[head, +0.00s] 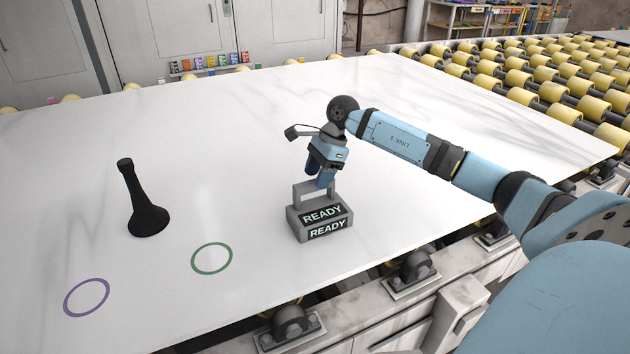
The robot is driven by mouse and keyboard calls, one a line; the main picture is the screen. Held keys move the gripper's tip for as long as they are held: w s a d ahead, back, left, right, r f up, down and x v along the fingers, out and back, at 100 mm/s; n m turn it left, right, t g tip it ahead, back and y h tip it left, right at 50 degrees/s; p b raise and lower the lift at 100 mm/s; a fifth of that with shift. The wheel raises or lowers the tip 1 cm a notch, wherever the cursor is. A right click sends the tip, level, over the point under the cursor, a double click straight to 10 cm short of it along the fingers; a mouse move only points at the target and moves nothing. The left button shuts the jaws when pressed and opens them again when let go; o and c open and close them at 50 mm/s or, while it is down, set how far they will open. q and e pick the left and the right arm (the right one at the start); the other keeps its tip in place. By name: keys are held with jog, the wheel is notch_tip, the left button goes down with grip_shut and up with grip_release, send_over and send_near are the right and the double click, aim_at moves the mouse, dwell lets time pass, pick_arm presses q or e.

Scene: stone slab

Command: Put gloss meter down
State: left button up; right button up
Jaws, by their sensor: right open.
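The gloss meter (297,227) is a grey box with a handle on top and two dark panels reading READY. It sits upright on the white stone slab (250,130), near the slab's front edge. My right gripper (320,184) is open, pointing down right at the meter's handle (299,194). The fingertips overlap the handle in the picture, and I cannot tell whether they touch it. My left gripper is not in view.
A black flared tool (147,217) stands on the slab at left. A green ring (212,272) and a purple ring (87,313) are marked on the slab in front. Yellow rollers (550,92) lie beyond the right edge. The slab's back middle is clear.

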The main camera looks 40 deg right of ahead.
jog(key=v, duration=0.9)
jog(key=shift+r, duration=0.4)
jog(key=shift+d, duration=0.15)
